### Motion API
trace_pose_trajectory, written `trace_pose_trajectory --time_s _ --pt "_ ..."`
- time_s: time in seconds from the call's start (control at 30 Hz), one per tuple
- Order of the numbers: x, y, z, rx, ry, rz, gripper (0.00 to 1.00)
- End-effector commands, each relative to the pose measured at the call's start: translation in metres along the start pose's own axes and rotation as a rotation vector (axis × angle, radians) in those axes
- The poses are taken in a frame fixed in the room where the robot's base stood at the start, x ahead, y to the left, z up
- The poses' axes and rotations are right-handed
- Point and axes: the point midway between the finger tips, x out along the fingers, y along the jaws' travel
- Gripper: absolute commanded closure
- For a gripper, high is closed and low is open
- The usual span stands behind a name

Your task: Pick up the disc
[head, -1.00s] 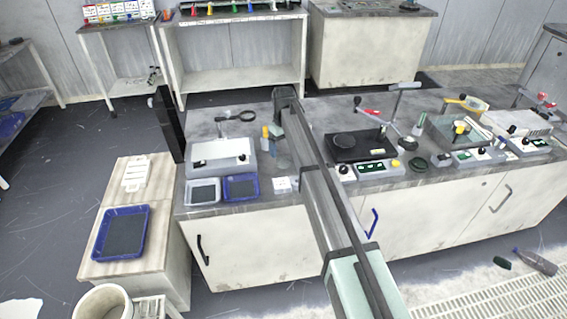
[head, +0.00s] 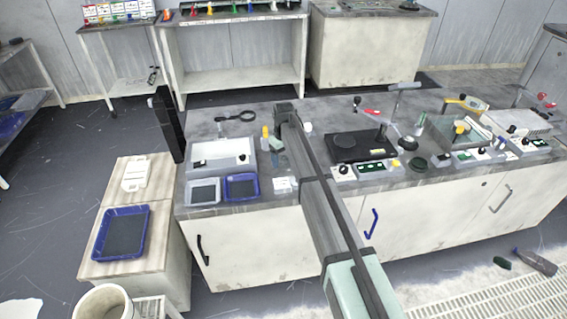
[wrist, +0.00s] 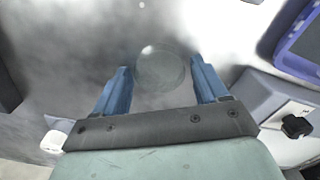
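A round, translucent greyish disc (wrist: 159,68) lies flat on the grey worktop in the wrist view. My gripper (wrist: 160,82) is open, with one blue finger on each side of the disc. The fingertips are close to its left and right edges, with narrow gaps visible. I cannot tell how high the fingertips are above the worktop. In the head view, my arm reaches over the bench (head: 330,195), and my gripper's fingers are hidden. I cannot make out the disc clearly there.
In the wrist view, a grey box with a black knob (wrist: 298,127) stands close right of my gripper, and a blue-rimmed tray (wrist: 285,42) is at upper right. The head view shows two small trays (head: 241,201), a black platen unit (head: 360,157) and yellow-capped bottles.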

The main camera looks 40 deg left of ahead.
Motion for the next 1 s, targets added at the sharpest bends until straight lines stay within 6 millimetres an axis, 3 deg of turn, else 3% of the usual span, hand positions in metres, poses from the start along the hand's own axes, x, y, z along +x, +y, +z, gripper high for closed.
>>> trace_pose_trajectory --time_s 0.5,0.77,1.0 --pt "0.0 0.0 0.0 0.0 0.0 0.0 0.75" --pt "-0.003 0.0 0.0 0.0 0.0 0.0 0.75" --pt "-0.035 0.0 -0.001 0.0 0.002 0.001 0.75"
